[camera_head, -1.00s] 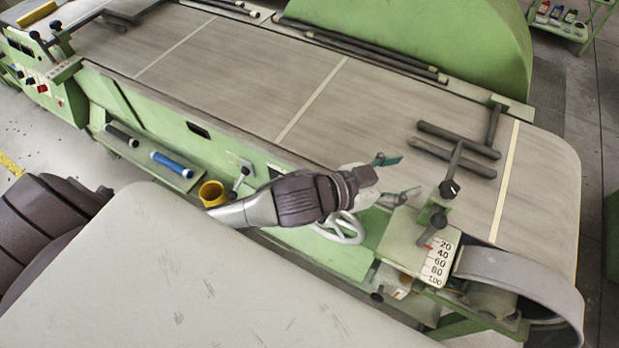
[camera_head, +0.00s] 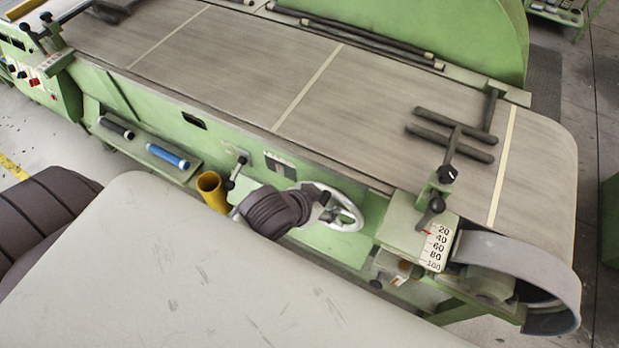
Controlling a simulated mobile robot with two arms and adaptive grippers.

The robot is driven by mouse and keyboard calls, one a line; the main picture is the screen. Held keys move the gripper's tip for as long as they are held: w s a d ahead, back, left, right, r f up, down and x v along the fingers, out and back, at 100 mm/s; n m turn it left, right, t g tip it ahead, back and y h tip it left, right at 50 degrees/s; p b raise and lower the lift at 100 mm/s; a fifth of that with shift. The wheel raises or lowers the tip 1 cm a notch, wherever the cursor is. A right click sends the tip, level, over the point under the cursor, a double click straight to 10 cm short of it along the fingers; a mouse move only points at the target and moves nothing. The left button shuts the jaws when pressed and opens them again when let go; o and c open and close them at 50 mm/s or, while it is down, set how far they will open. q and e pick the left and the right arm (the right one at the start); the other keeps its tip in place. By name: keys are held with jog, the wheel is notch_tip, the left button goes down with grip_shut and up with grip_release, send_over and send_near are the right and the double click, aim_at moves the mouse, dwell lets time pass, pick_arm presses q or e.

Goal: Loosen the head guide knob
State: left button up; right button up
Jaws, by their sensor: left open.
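The head guide, dark bars (camera_head: 455,140) on a bracket, lies over the belt at the right end of the green machine. A black knob (camera_head: 447,174) sits on its stem. A second dark knob with a short handle (camera_head: 431,210) stands below it, beside the scale plate (camera_head: 438,246). I cannot tell which is the task's knob. My left gripper (camera_head: 322,196) is in front of the white handwheel, left of and apart from both knobs. Its fingers are mostly hidden behind my dark wrist. No object shows in it. My right gripper is not in view.
The white handwheel (camera_head: 345,208) is close to my left gripper. A yellow cup (camera_head: 212,190), a small lever (camera_head: 236,170) and a blue tube (camera_head: 167,156) are along the machine's front. The curved grey guard (camera_head: 525,265) borders the scale. The belt's middle (camera_head: 250,70) is clear.

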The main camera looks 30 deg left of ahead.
pick_arm(q)
jog(key=shift+n+g+y, duration=0.3)
jog(key=shift+g+y, duration=0.1)
jog(key=shift+g, duration=0.2)
jog(key=shift+s+a+f, duration=0.35)
jog(key=shift+s+f, duration=0.3)
jog(key=shift+f, duration=0.15)
jog(key=shift+s+a+f, duration=0.3)
jog(key=shift+s+f, duration=0.35)
jog(key=shift+f, duration=0.1)
